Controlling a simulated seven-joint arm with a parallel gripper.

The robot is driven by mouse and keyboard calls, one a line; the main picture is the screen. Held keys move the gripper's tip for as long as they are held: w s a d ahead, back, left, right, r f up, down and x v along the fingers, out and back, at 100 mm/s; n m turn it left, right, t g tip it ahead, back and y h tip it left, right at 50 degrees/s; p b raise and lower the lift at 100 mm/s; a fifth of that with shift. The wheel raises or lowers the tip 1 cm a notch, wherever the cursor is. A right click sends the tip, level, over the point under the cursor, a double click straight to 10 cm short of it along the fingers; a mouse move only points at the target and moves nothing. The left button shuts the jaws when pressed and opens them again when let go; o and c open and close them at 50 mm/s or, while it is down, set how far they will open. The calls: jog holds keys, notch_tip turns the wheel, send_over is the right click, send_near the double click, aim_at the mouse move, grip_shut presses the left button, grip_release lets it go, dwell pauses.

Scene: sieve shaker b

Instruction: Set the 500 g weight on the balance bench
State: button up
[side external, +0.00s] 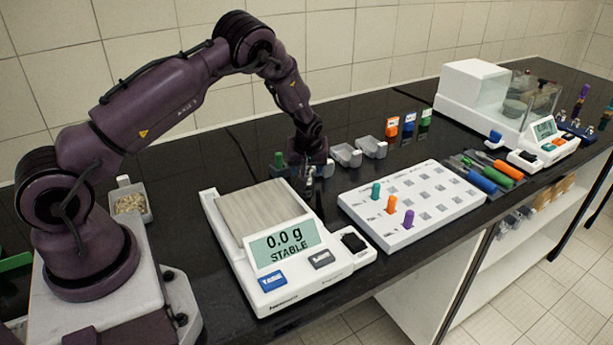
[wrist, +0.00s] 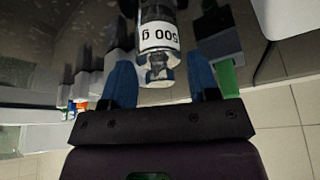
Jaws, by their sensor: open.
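The 500 g weight (wrist: 158,38) is a shiny metal piece with a white label that reads upside down in the wrist view. My gripper (wrist: 161,70) is open, with its blue fingers on either side of the weight's knob and visible gaps on both sides. In the side external view my gripper (side external: 318,172) is low at the back of the black bench (side external: 220,165), behind the balance; the weight is hard to make out there. The balance (side external: 285,250) has a bare, light pan (side external: 262,207) and its display reads 0.0 g STABLE.
A white peg board (side external: 415,205) with teal, orange and purple pegs stands right of the balance. Small grey trays (side external: 347,155) and coloured containers (side external: 408,125) are behind it. A dark, green-topped object (side external: 280,160) is close to my gripper. A glass-cased balance (side external: 510,100) stands far right.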

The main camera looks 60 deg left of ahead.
jog(key=shift+r, duration=0.1)
grip_shut()
